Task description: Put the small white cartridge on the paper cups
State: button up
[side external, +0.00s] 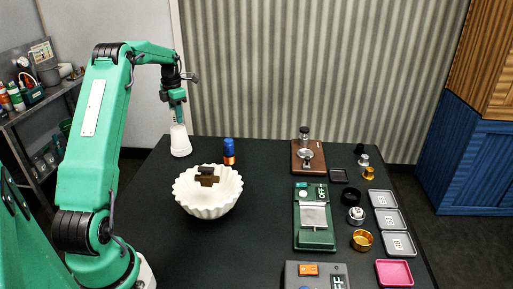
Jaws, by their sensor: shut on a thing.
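The paper cups (180,142) stand upside down as a white stack at the table's back left edge. My gripper (177,118) points down directly over the top of the stack. It is shut on a small pale thing, which I take to be the small white cartridge; the fingers hide most of it. Its white blends with the cups, so I cannot tell whether it touches them.
A blue and orange cylinder (229,152) stands right of the cups. A white fluted bowl (208,204) with brown pieces inside is in front. A green scale (314,228), a brown wooden board (309,166) and grey trays (391,221) stand at right.

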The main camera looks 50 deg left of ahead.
jog(key=shift+f, duration=0.9)
jog(key=shift+f, duration=0.1)
jog(key=o, duration=1)
notch_tip(320, 180, up, 12)
jog(key=shift+r, duration=0.15)
